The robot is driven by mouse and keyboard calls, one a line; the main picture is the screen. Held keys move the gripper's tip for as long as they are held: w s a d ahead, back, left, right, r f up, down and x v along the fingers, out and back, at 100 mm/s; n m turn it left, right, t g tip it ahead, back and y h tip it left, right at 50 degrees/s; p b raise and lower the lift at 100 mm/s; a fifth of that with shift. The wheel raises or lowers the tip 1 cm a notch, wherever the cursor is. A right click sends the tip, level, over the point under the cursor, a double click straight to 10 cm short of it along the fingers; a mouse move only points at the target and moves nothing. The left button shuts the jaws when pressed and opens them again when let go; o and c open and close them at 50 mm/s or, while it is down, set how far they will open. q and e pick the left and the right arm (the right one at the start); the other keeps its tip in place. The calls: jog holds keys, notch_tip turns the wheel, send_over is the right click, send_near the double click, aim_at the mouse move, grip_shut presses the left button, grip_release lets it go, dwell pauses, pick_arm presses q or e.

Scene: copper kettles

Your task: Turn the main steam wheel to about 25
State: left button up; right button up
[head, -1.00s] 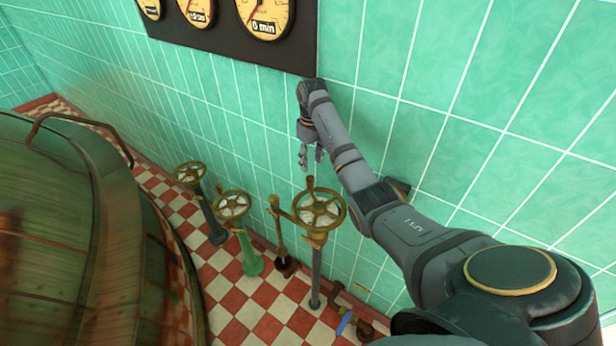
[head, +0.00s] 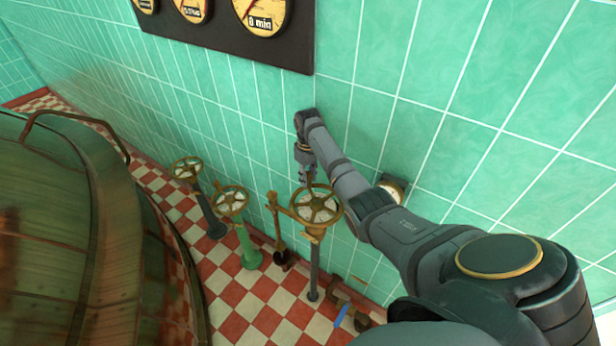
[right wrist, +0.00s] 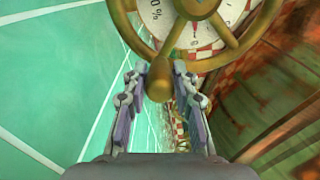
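A brass spoked hand wheel (head: 317,205) on a grey post stands nearest my right arm; I cannot read a name on it. In the right wrist view the wheel (right wrist: 235,45) fills the top, with a white percent dial (right wrist: 194,34) and red pointer under its spokes. The number at the pointer is not readable. A rounded brass knob (right wrist: 159,80) on its rim lies between the spread fingers of my right gripper (right wrist: 160,88). In the head view this gripper (head: 309,178) points down at the wheel's far rim. My left gripper is out of view.
Two similar wheels stand to the left, one on a green post (head: 230,201) and one on a grey post (head: 187,168). A brass lever (head: 275,215) stands between. A large copper kettle (head: 60,250) fills the left. The tiled wall (head: 460,90) carries a gauge board (head: 290,50).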

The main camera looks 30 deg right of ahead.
grip_shut()
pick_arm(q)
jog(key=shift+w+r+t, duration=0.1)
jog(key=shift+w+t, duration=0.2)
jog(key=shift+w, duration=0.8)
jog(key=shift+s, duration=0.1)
